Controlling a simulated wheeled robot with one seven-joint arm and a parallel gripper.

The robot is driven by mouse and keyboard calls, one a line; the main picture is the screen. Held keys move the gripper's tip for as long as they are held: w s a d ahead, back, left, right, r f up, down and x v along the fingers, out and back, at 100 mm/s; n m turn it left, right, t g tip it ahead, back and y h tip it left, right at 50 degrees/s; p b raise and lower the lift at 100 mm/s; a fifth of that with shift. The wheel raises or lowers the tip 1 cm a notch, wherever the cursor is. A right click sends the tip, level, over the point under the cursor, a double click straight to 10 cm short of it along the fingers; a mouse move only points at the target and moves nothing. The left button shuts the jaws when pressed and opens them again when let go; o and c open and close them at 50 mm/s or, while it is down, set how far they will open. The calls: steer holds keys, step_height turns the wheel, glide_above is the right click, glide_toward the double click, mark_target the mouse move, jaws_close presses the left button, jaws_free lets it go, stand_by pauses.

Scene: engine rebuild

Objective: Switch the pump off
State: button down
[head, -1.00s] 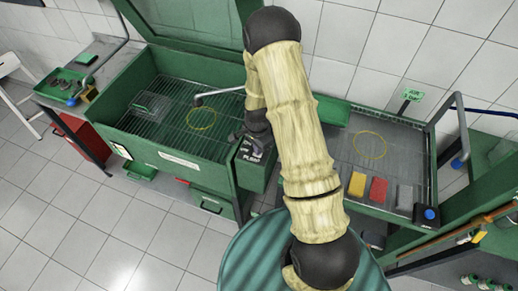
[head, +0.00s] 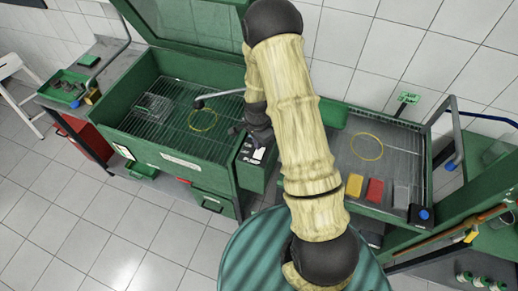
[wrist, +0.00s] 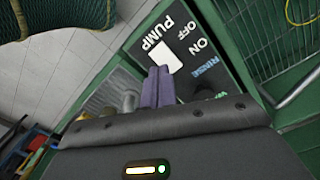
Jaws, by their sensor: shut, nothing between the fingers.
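The dark control panel (head: 247,158) is on the front right corner of the green wash cabinet. In the wrist view it (wrist: 184,28) carries white PUMP, OFF and ON lettering and a blue RINSE label. A plain white switch plate (wrist: 164,56) sits beside the PUMP and OFF lettering; its tilt cannot be told. My gripper is shut and empty, its purple fingertips (wrist: 158,76) close to the white plate. I cannot tell whether they touch it. My gripper covers the panel's lower part, including part of another label.
The open green wash cabinet (head: 165,160) has a wire rack, a bent spout (head: 215,95) and a yellow ring (head: 203,119). At right, a grey bench (head: 344,188) holds yellow, red and grey blocks.

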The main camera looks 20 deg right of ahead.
steer(key=shift+r+p, duration=0.35)
steer(key=shift+r, duration=0.45)
steer(key=s+r+n+t+b, duration=0.2)
steer(key=s+r+n+b, duration=0.6)
steer(key=s+r+n, duration=0.5)
steer(key=shift+s+r+t, duration=0.3)
steer(key=shift+s+r, duration=0.2)
steer(key=shift+s, duration=0.2)
stand_by(0.4)
